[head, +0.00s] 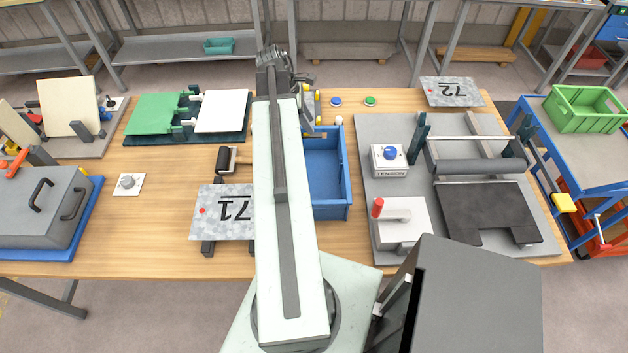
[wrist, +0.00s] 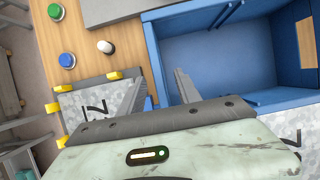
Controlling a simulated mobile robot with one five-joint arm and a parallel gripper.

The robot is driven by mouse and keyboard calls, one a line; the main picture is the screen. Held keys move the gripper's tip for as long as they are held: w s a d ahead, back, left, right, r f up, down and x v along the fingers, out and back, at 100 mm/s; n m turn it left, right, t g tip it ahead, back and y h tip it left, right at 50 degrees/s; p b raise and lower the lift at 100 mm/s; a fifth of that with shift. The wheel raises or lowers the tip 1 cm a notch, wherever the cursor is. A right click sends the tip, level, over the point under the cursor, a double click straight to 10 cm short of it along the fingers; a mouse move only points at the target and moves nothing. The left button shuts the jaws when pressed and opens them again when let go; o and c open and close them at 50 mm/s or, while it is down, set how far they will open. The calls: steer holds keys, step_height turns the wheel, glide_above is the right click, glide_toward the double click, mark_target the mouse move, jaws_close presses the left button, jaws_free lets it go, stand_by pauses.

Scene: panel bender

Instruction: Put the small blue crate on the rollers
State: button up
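A blue open-topped crate (head: 332,213) stands on the wooden table, right of my arm, which hides its left part. It looks empty where visible. In the wrist view the blue crate (wrist: 225,55) fills the right half, with my fingers beside and partly over its left edge. My gripper (wrist: 162,88) is open and empty, its two fingers apart. In the head view my gripper (head: 284,72) is at the arm's far end, near the back edge of the table, fingertips unclear. A dark grey roller (head: 480,167) lies across the grey machine on the right; I see no other clear rollers.
A plate marked 72 (head: 450,92) is at back right. A green crate (head: 588,108) sits on the right cart. A grey lidded box (head: 38,208) stands far left.

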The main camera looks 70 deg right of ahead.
steer(key=b+x, duration=0.5)
steer(key=shift+w+d+f, duration=0.1)
steer(key=shift+f, duration=0.1)
steer(key=shift+r, duration=0.2)
steer(key=shift+f, duration=0.25)
jaws_close()
stand_by(1.5)
